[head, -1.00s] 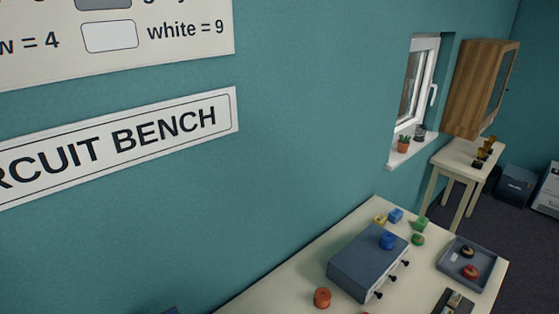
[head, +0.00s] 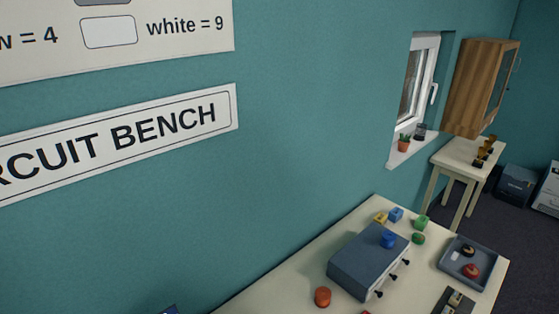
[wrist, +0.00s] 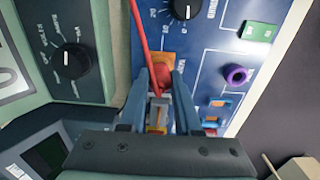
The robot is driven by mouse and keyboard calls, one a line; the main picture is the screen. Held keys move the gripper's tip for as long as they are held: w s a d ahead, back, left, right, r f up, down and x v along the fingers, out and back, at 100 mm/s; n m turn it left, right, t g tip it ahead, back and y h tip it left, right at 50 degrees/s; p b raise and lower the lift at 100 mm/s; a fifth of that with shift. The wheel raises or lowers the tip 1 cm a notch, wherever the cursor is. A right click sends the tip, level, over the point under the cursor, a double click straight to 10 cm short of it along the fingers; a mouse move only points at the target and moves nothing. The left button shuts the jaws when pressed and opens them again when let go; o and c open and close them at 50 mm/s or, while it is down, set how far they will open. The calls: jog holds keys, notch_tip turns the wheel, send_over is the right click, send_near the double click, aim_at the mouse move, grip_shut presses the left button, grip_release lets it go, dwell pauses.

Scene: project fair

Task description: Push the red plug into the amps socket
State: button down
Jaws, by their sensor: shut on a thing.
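In the wrist view, my gripper (wrist: 161,80) is shut on the red plug (wrist: 160,74), which shows as a red-orange shape between the fingertips. A red lead (wrist: 139,35) runs from there to the top edge. The fingers are over a blue panel (wrist: 209,62) with white markings. The plug's tip is hidden, so I cannot tell whether it is in a socket. I cannot make out which socket is amps. My gripper is not in the head view.
The blue panel carries a black dial (wrist: 184,8), a green part (wrist: 258,31) and a purple ring (wrist: 237,75). A meter with a black knob (wrist: 72,62) is at left. In the head view, a bench (head: 283,289) holds a grey-blue box (head: 355,262) and a tray (head: 487,256).

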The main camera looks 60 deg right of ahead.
jog(key=shift+f+b, duration=0.3)
jog(key=shift+f, duration=0.15)
jog(key=shift+c, duration=0.2)
grip_release()
dwell(0.5)
jog(key=shift+r, duration=0.1)
notch_tip(320, 180, up, 6)
jog(key=p, duration=0.5)
jog(key=shift+f+p, duration=0.25)
jog(key=shift+p, duration=0.15)
jog(key=shift+r+p, duration=0.5)
jog(key=shift+r, duration=0.65)
